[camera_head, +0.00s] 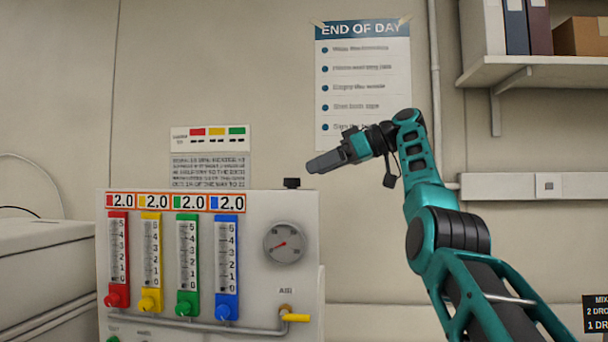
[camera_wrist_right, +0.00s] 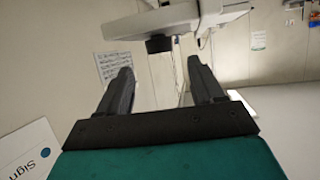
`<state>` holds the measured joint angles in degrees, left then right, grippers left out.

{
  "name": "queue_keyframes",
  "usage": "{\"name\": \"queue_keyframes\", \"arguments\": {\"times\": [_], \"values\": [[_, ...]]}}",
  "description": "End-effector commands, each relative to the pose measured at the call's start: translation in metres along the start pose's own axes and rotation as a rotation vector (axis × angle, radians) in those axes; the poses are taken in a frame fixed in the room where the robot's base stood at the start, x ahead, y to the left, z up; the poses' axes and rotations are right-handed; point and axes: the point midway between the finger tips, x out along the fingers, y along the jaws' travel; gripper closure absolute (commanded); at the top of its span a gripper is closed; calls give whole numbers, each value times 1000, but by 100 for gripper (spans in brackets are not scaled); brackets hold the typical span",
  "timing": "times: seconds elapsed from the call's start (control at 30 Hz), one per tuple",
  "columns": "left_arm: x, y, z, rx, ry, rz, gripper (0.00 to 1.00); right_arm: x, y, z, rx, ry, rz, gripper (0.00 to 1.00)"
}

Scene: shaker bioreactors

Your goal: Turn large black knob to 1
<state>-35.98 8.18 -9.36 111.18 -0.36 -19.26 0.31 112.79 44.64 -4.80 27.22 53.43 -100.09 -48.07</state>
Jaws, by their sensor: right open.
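A small black knob (camera_head: 292,183) stands on top of the white panel box (camera_head: 262,205), near its right end. No number marking is readable on it. My right gripper (camera_head: 322,161) is just above and to the right of the knob in the head view, pointing left. The black knob also shows in the right wrist view (camera_wrist_right: 158,44), roughly centred between the two fingertips and beyond them, apart from both. The right gripper (camera_wrist_right: 160,63) is open and empty there. My left gripper is not in view.
The panel carries red, yellow, green (camera_head: 187,265) and blue flow tubes with matching small knobs, a round gauge (camera_head: 284,243) and a yellow valve handle (camera_head: 296,317). A wall shelf (camera_head: 530,70) with binders is at upper right. A poster (camera_head: 362,85) hangs behind my arm.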

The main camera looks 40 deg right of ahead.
Motion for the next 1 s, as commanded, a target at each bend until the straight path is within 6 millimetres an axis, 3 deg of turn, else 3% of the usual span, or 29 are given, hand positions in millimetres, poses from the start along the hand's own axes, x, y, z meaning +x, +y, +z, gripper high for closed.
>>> {"name": "queue_keyframes", "arguments": {"times": [0.03,0.13,0.33,0.57,1.0], "values": [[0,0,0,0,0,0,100,-15,0,-1,1,6,2,33],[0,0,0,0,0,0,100,-36,0,-1,0,6,0,33],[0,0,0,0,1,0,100,-60,0,-1,0,3,0,33],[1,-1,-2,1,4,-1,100,-67,0,0,0,0,-1,33],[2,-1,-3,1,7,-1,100,-64,1,1,2,-6,5,33]]}}
